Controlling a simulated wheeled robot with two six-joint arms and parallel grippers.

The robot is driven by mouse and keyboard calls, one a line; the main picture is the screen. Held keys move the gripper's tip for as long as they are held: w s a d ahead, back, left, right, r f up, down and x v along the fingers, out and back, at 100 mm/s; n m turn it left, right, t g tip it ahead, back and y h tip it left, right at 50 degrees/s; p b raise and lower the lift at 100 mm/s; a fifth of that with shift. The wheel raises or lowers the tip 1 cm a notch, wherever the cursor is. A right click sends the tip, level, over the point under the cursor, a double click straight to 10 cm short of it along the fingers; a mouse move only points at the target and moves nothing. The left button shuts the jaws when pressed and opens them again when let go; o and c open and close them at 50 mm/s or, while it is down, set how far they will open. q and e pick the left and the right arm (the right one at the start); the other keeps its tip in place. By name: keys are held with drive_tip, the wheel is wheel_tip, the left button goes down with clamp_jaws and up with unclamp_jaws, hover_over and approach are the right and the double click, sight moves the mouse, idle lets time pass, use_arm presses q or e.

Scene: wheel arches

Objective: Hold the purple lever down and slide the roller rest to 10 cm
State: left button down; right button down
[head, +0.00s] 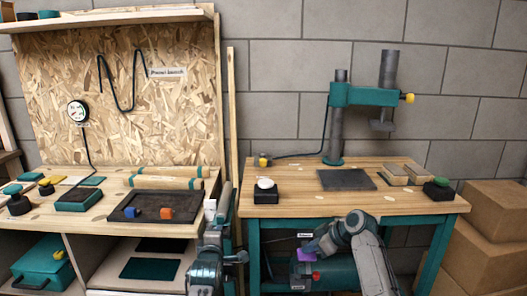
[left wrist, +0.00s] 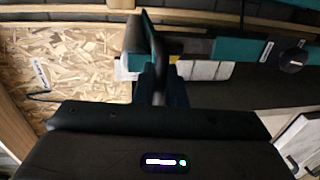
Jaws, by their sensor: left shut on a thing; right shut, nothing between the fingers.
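The purple lever (head: 307,253) is on the teal unit under the right bench. My right gripper (head: 318,246) is shut and empty right at the lever, partly covering it; I cannot tell how far down the lever is. My left arm reaches into the gap between the benches. In the left wrist view my left gripper (left wrist: 157,82) is shut on a dark upright part, apparently of the roller rest; the fingers hide most of it. A pale strip (left wrist: 205,70) lies beside the fingers, its marks too small to read.
A teal part with a dark knob (left wrist: 292,60) shows at right in the left wrist view. The right bench (head: 290,205) carries a teal press (head: 365,95) and blocks. The left bench holds a dark tray (head: 180,217). Cardboard boxes (head: 490,235) stand at far right.

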use_arm(q)
drive_tip(key=shift+r, duration=0.75)
use_arm(e)
drive_tip(key=shift+f, duration=0.1)
use_arm(q)
drive_tip(key=shift+f, duration=0.2)
use_arm(e)
wheel_tip(320, 180, up, 7)
use_arm(q)
drive_tip(key=c, duration=1.2)
unclamp_jaws()
drive_tip(key=shift+f, duration=0.1)
drive_tip(key=shift+c, duration=0.2)
